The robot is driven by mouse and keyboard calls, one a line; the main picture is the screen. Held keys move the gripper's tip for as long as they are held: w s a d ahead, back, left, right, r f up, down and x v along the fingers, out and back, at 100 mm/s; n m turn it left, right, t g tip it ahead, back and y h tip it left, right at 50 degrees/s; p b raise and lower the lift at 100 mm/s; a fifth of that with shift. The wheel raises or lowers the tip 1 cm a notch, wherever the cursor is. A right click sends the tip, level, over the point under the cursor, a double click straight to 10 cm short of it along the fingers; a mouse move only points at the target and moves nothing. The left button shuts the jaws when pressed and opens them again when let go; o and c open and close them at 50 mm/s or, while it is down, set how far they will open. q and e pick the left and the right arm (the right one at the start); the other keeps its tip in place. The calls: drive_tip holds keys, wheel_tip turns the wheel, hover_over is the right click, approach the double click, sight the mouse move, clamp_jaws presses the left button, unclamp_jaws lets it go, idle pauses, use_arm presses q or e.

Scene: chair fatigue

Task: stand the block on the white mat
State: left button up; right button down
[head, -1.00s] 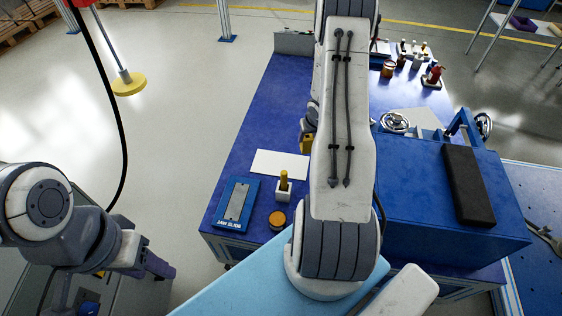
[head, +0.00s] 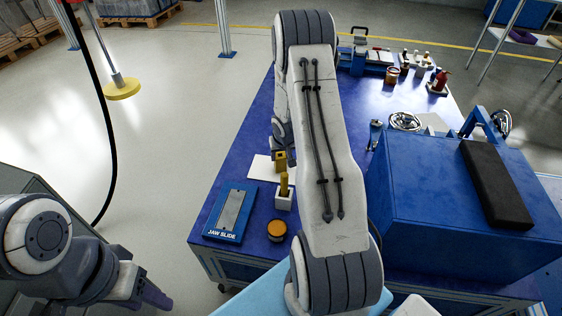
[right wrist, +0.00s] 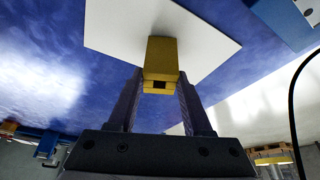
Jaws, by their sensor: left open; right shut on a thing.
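The yellow block (right wrist: 161,58) is held between the fingers of my right gripper (right wrist: 160,95), which is shut on it. In the head view the block (head: 280,160) shows beside my right arm, overlapping the right part of the white mat (head: 259,168). In the right wrist view the mat (right wrist: 112,25) lies behind the block. I cannot tell whether the block touches the mat. My right arm hides some of the table. My left gripper (head: 153,294) is open at the lower left, away from the table.
A white holder (head: 284,203) with a yellow-topped item stands just in front of the mat. A big blue box (head: 420,200) stands on the right.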

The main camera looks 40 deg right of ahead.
drive_tip(key=shift+f, duration=0.15)
drive_tip(key=shift+f, duration=0.15)
drive_tip(key=shift+c, duration=1.6)
unclamp_jaws()
